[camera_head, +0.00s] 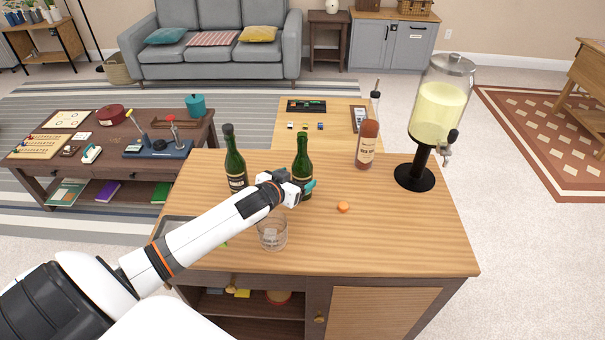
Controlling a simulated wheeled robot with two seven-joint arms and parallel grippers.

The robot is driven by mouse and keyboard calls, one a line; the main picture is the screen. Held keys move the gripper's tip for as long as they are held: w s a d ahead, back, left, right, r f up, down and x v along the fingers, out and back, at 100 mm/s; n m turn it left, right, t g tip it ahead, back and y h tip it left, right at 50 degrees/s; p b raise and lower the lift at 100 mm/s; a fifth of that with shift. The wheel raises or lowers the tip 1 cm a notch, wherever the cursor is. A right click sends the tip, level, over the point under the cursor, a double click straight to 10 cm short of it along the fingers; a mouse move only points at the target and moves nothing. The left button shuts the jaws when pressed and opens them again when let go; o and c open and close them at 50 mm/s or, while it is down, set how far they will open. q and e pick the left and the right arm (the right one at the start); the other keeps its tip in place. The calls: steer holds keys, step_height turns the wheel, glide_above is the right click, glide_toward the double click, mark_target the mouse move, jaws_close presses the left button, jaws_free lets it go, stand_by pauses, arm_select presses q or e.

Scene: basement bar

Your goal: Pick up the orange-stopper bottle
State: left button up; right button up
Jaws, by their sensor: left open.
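Two dark green bottles stand upright on the wooden bar top: one at left (236,166) and one in the middle (302,150). A reddish-brown bottle (367,150) with a pale label and a dark pourer stands further right. I see no orange stopper on any bottle; a small orange round thing (343,207) lies on the counter right of the middle bottle. My left gripper (300,188) is open at the middle green bottle's lower body, partly covering it. I cannot tell whether its fingers touch the glass. My right gripper is not in view.
A clear glass (272,236) stands below my left forearm, near the front edge. A drink dispenser (438,110) on a black stand is at the right. The counter's front right (400,240) is clear. A low table (110,160) with games stands at left.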

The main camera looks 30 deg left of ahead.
mark_target(303, 173)
arm_select(q)
steer(key=x, duration=0.4)
steer(key=shift+w+r, duration=0.15)
steer(key=shift+c, duration=0.3)
steer(key=c, duration=0.3)
steer(key=shift+r, duration=0.15)
steer(key=c, duration=1.1)
